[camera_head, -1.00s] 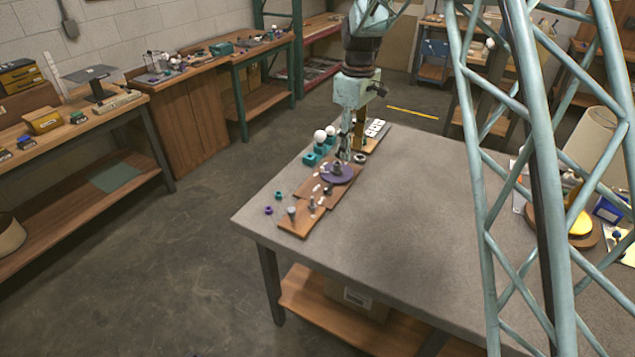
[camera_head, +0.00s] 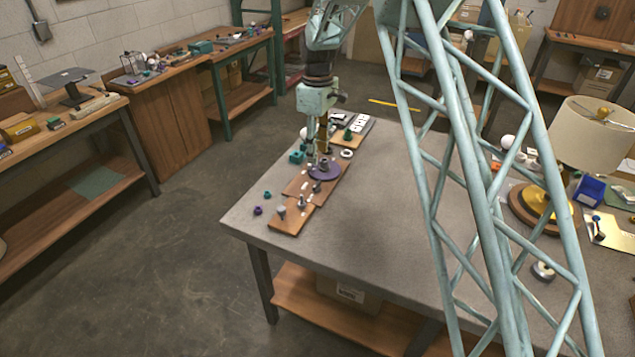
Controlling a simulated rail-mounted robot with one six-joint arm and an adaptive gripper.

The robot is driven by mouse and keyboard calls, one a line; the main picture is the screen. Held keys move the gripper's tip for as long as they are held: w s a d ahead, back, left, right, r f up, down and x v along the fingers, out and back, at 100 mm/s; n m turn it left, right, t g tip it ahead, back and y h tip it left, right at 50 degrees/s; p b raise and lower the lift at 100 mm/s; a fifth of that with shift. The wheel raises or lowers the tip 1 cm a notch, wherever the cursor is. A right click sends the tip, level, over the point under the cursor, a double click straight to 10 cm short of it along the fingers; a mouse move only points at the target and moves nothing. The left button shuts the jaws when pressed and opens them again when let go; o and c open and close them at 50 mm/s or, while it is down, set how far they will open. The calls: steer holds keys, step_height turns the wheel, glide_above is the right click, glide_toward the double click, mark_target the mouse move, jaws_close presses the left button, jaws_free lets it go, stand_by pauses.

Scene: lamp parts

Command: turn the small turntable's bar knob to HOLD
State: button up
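The small turntable is a purple disc (camera_head: 335,173) on a wooden board (camera_head: 300,182) at the left part of the grey table. A small dark upright part stands at the disc's middle. A small dark knob-like part (camera_head: 317,187) sits at the disc's front edge; I cannot tell if it is the bar knob, and no HOLD label is readable. My gripper (camera_head: 318,158) points down right above the disc, its fingers hiding part of the disc's far side. The fingers are too small to show whether they are open or shut, or touching anything.
A front wooden board (camera_head: 289,221) carries metal posts. A lamp with a cream shade (camera_head: 592,135) stands at the right. The table's middle (camera_head: 385,215) is clear; my lattice column blocks part of the view.

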mark_target(318, 184)
steer(key=shift+f+b, duration=0.65)
steer(key=shift+f, duration=6.2)
steer(key=c, duration=0.6)
